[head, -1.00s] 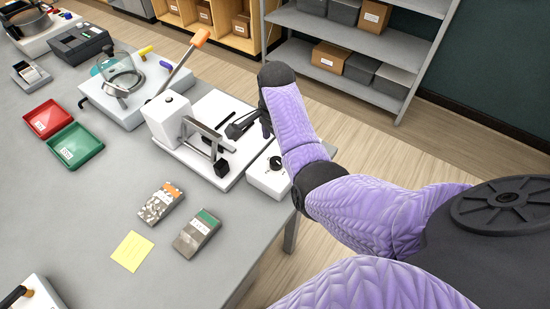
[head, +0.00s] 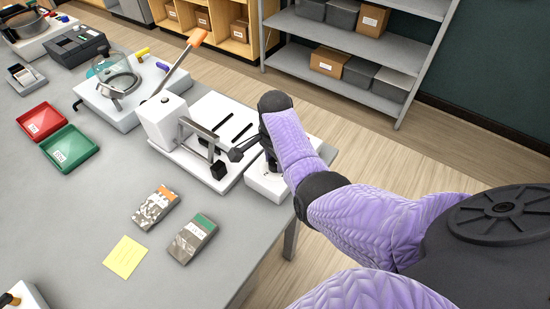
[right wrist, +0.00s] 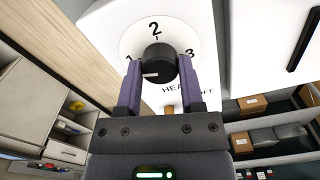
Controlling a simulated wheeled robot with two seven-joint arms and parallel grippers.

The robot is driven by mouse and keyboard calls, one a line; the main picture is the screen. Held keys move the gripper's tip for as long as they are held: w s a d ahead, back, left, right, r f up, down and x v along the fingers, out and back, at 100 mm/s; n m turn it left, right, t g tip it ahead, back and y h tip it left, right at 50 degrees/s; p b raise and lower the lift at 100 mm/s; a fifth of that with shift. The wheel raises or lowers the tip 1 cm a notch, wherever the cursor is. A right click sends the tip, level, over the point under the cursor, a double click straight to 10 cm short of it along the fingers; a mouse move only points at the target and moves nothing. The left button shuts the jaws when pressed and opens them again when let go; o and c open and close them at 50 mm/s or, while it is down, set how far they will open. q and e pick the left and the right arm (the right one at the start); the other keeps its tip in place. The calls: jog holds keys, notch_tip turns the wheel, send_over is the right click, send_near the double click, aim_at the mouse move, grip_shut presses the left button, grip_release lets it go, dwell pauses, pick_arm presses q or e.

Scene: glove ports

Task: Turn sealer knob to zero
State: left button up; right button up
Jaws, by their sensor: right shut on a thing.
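The sealer (head: 205,130) is a white machine with a bent metal lever arm, at the table's right edge in the head view. Its white control box (head: 268,186) stands at its right end. In the right wrist view the black round knob (right wrist: 158,58) sits on a white dial (right wrist: 128,42) marked 1, 2 and 3, with partly covered lettering ending in "OFF" below. A short white mark shows on the knob's lower left. My right gripper (right wrist: 160,68) is shut on the knob, one finger on each side. In the head view this gripper (head: 271,160) hides the knob. My left gripper is out of view.
Two sample packs (head: 156,207) (head: 194,239) and a yellow note (head: 126,257) lie in front of the sealer. Red (head: 40,122) and green (head: 69,148) trays are to the left. Grey shelves (head: 345,70) stand beyond the table.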

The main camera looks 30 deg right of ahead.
grip_shut()
jog(key=shift+r, duration=0.1)
jog(key=shift+n+p, duration=0.3)
jog(key=shift+p, duration=0.05)
jog(key=shift+r+n+p, duration=0.1)
jog(key=shift+n+p, duration=0.65)
jog(key=shift+n, duration=0.35)
jog(key=shift+n+p, duration=0.45)
jog(key=shift+n, duration=0.45)
jog(key=n+p, duration=0.1)
jog(key=n, duration=0.2)
jog(key=shift+n, duration=2.1)
jog(key=shift+p, duration=0.3)
